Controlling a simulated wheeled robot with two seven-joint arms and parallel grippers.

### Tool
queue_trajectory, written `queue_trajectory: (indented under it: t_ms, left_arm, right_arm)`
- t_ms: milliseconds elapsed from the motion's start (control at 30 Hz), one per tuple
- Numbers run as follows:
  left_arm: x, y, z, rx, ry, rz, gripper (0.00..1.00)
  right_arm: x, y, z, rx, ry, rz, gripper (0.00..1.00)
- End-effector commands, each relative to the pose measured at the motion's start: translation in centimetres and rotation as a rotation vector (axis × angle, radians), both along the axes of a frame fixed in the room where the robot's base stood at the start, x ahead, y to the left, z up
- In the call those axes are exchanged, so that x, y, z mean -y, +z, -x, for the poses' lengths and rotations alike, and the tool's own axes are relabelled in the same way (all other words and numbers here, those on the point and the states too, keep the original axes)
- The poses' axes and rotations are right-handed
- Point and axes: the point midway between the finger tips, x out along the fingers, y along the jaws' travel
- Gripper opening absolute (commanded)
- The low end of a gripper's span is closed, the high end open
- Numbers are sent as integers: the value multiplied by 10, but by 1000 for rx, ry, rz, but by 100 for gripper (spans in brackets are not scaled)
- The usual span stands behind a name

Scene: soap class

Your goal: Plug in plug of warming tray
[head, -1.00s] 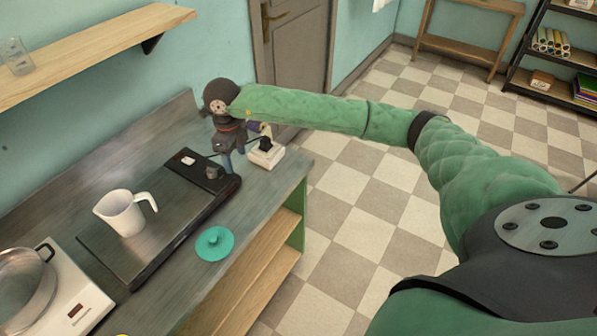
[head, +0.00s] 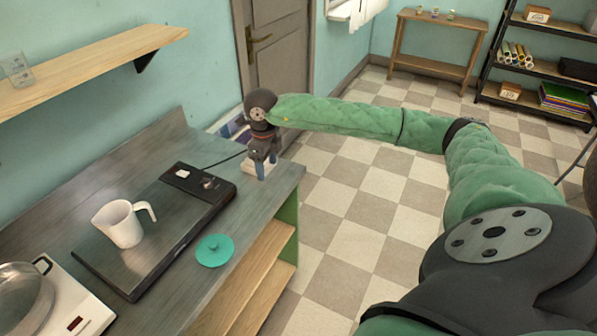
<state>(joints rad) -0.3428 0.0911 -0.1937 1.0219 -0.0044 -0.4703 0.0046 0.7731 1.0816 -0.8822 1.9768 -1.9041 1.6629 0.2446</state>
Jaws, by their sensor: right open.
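The warming tray (head: 150,250) is a dark flat slab with a black control end, lying on the grey counter. Its thin black cord (head: 228,160) runs from the control end towards the white socket block (head: 249,168) near the counter's far right corner. My left gripper is not in view.
A white jug (head: 120,224) stands on the warming tray. A teal lid (head: 214,250) lies near the counter's front edge. A white hotplate (head: 78,305) with a pan is at lower left. A wooden shelf (head: 90,63) hangs above.

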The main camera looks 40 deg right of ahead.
Motion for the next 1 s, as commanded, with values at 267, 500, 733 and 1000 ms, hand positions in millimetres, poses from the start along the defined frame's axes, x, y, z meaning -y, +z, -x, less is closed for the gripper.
queue_trajectory:
  t_ms: [267, 500, 733, 1000]
  left_arm:
    - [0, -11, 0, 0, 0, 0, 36]
    - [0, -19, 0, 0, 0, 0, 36]
    - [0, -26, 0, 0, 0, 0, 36]
    - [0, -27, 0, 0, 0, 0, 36]
  right_arm:
    - [54, -6, 16, -1, -56, 3, 61]
    - [93, -13, 31, -2, -95, 2, 61]
    - [114, -24, 43, -1, -117, 2, 61]
    - [115, -31, 46, 0, -117, 1, 61]
